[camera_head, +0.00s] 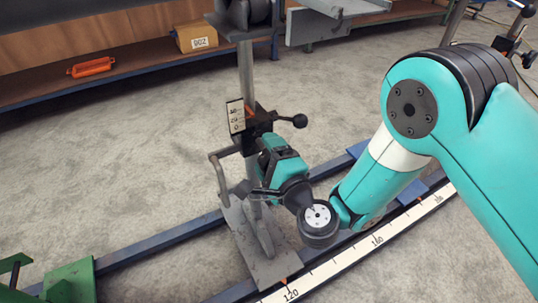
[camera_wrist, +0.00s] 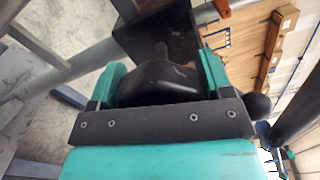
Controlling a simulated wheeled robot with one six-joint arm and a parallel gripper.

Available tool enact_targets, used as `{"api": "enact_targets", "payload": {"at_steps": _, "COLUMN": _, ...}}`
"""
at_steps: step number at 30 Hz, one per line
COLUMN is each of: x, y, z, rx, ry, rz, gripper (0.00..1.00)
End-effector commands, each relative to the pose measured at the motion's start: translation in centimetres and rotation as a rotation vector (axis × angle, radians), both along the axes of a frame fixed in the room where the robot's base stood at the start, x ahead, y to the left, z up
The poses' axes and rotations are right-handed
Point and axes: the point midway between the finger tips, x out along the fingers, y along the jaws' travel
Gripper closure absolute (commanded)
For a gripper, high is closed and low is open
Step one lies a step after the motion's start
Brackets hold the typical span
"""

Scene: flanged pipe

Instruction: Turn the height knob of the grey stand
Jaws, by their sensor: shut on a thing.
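My gripper (camera_head: 267,147) reaches this block from the front right. In the wrist view the black height knob (camera_wrist: 158,84) lies between the two teal fingers of my gripper (camera_wrist: 160,76), which are shut on it. In the head view my gripper hides the knob. A black lever with a ball end (camera_head: 299,121) sticks out to the right of the block, just above my gripper.
A bent grey handle (camera_head: 220,177) sticks out left of the post. A blue rail with a white measuring strip (camera_head: 340,261) runs along the floor below. A green bracket (camera_head: 73,281) is at lower left. A shelf behind holds a yellow box (camera_head: 195,37) and an orange part (camera_head: 91,67).

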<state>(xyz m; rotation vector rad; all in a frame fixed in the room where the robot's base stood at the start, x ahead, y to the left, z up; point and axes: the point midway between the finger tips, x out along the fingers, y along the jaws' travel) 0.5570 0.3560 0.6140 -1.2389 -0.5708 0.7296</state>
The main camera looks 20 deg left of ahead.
Motion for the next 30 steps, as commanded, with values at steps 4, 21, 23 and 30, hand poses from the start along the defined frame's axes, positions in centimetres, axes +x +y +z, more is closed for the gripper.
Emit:
{"api": "enact_targets", "payload": {"at_steps": 4, "x": -0.27, "y": 0.11, "z": -0.16, "rx": 0.021, "ry": 0.032, "rz": 0.008, "gripper": 0.51}}
{"api": "enact_targets", "payload": {"at_steps": 21, "x": -0.31, "y": 0.14, "z": -0.10, "rx": 0.033, "ry": 0.045, "rz": 0.009, "gripper": 0.18}}
{"api": "enact_targets", "payload": {"at_steps": 23, "x": -0.26, "y": 0.11, "z": -0.09, "rx": 0.034, "ry": 0.045, "rz": 0.008, "gripper": 0.04}}
{"api": "enact_targets", "payload": {"at_steps": 30, "x": -0.08, "y": -0.02, "z": -0.03, "rx": 0.035, "ry": 0.044, "rz": 0.003, "gripper": 0.02}}
